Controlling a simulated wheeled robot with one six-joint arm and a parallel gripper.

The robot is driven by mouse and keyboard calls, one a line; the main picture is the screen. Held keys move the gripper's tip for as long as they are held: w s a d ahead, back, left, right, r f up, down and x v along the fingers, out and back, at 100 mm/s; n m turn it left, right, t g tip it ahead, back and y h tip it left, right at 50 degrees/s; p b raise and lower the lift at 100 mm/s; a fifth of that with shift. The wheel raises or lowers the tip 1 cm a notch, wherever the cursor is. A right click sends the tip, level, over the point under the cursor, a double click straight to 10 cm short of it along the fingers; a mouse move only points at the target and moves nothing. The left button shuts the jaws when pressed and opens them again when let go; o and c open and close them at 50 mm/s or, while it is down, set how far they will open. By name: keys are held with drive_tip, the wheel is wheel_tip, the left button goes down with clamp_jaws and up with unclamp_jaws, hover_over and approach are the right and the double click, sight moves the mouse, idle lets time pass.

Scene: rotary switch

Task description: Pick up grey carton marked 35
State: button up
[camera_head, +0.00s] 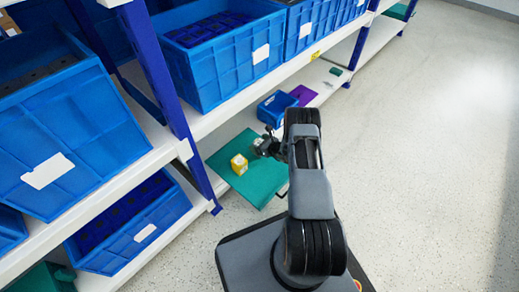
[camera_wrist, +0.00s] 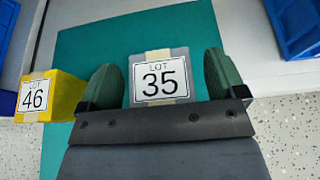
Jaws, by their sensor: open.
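The grey carton (camera_wrist: 172,61) has a tan tape strip and a white label reading LOT 35. In the wrist view it sits on a green mat (camera_wrist: 85,41), between the two green fingertips of my gripper (camera_wrist: 163,80). The fingers are apart, with a small gap showing on each side of the carton. I cannot tell how deep the carton is between them. In the head view my gripper (camera_head: 267,146) is over the mat, and I cannot make out the grey carton there.
A yellow carton marked 46 (camera_wrist: 62,88) stands just left of my gripper; it also shows in the head view (camera_head: 239,164). A small blue bin (camera_head: 275,108) and a purple mat (camera_head: 303,95) lie beyond. Shelving with large blue bins (camera_head: 223,62) overhangs at the left. Open floor (camera_head: 430,150) lies right.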

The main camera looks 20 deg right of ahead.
drive_tip(key=shift+c, duration=0.3)
drive_tip(key=c, duration=1)
drive_tip(key=shift+r, duration=0.1)
